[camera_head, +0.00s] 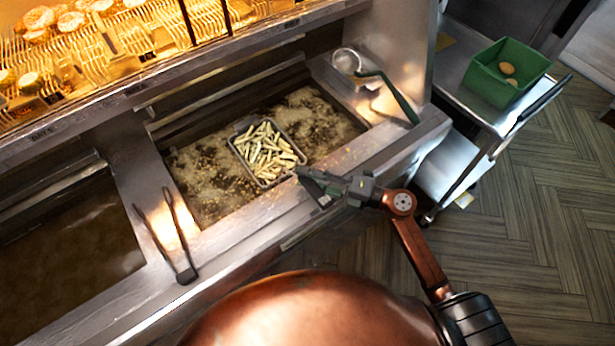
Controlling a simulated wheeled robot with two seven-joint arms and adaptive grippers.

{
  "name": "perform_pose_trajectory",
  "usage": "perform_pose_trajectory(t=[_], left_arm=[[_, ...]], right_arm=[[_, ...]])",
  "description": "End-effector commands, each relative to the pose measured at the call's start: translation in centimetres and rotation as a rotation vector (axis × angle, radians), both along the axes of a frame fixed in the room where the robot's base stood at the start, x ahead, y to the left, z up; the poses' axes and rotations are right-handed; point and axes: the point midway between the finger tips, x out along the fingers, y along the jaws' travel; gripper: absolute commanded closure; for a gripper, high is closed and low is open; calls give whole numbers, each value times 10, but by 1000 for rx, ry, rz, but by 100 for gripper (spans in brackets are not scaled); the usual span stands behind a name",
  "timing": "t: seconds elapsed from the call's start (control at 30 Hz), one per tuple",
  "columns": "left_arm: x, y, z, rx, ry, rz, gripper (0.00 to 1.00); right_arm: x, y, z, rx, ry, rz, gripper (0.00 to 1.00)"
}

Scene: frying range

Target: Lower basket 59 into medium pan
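A rectangular wire basket (240,143) full of pale fries sits in the middle vat of bubbling brown oil, which I take as the medium pan (205,190). The basket's number cannot be read. The rim and fries show above the oil; its lower part is hidden. My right gripper (312,182) is at the basket's near right corner, over the vat's front edge. Its fingertips are at or very near the basket's rim. The basket's handle is not clearly visible, and I cannot tell whether the fingers are closed on it. My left gripper is not in view.
Dark tongs (168,232) lie on the divider left of the vat. A round strainer with a green handle (392,92) lies on the right ledge. Another oil vat (65,250) is at left. Lit racks of food stand behind. A cart with a green bin (490,85) is at right.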

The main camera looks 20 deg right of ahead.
Motion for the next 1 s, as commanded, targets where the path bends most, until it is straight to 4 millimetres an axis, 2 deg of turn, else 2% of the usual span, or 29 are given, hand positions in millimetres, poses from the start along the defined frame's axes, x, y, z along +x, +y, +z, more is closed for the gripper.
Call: perform_pose_trajectory(t=[0.2, 0.33, 0.8, 1.0], left_arm=[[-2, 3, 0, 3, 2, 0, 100], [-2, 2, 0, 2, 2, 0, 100], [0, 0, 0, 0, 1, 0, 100], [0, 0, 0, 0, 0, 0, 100]], right_arm=[[-1, -1, -2, -2, 4, 0, 63], [-6, -10, -3, -2, 5, -1, 63], [-57, -83, -3, -3, 3, -1, 63], [-66, -98, -3, -1, 1, 0, 63]])
